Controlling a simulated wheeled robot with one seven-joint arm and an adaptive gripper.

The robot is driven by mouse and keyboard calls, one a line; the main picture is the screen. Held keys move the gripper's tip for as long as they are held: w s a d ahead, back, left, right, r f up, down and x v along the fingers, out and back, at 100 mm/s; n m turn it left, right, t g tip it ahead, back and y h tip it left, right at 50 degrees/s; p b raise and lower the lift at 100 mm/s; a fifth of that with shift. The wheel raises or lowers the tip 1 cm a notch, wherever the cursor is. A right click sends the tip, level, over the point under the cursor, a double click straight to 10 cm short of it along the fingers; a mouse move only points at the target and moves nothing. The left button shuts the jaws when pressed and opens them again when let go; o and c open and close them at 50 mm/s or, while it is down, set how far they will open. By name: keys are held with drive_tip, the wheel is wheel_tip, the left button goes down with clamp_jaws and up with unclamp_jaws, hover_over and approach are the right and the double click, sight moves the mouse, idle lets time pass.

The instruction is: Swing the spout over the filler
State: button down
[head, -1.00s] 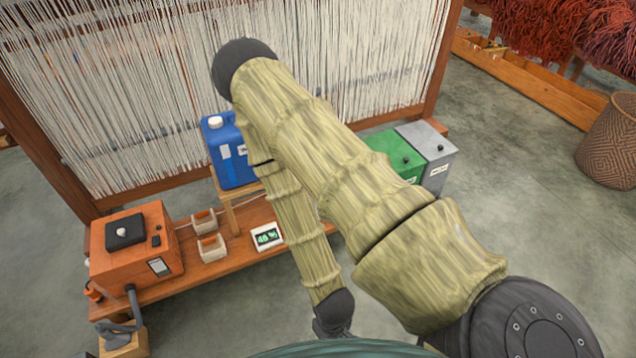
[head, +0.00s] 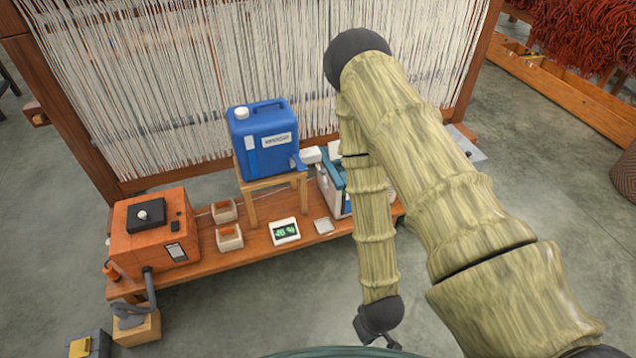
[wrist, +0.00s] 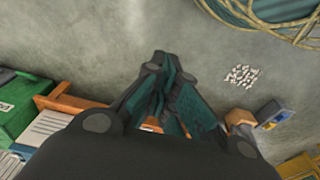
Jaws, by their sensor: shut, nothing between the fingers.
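A blue jug (head: 262,140) with a white cap stands upright on a small wooden stand on the low bench. A short blue spout (head: 298,163) shows at its lower right, close to a white piece (head: 311,155). A teal and white machine (head: 332,187) stands right of the jug, partly hidden behind my arm. I cannot tell which part of it is the filler. My gripper (head: 378,338) hangs in front of the bench, well apart from the spout. In the wrist view my gripper (wrist: 168,72) is shut and empty above the floor.
An orange box (head: 150,237), two small trays and a display (head: 285,231) sit on the bench (head: 215,268). A loom with pale threads (head: 180,90) stands behind. A grey hose unit (head: 133,315) is at the front left.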

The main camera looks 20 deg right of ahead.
drive_tip(key=w+f+n+t+b, duration=0.25)
drive_tip(key=w+b, duration=0.25)
drive_tip(key=w, duration=0.4)
drive_tip(key=w+f+n+t+b, duration=0.2)
drive_tip(key=w+n+t+b, duration=0.15)
drive_tip(key=w, duration=0.55)
drive_tip(key=w+f+n+t+b, duration=0.25)
drive_tip(key=w+b, duration=0.25)
drive_tip(key=w, duration=0.4)
drive_tip(key=w+d+r+n+t+b, duration=0.1)
drive_tip(key=w+r+n+t+b, duration=0.3)
drive_tip(key=w, duration=0.5)
drive_tip(key=w+r+n+t+y+b, duration=0.1)
drive_tip(key=w+r+n+t+b, duration=0.3)
drive_tip(key=w+n+b, duration=0.2)
drive_tip(key=shift+w+d+r+y+b, duration=0.15)
drive_tip(key=shift+w+d+y+b, duration=0.2)
drive_tip(key=shift+w+b, duration=1.25)
drive_tip(key=shift+w+p, duration=0.4)
drive_tip(key=w+d+b, duration=0.3)
drive_tip(key=w, duration=0.8)
drive_tip(key=shift+w+b, duration=0.15)
drive_tip(key=shift+b, duration=0.25)
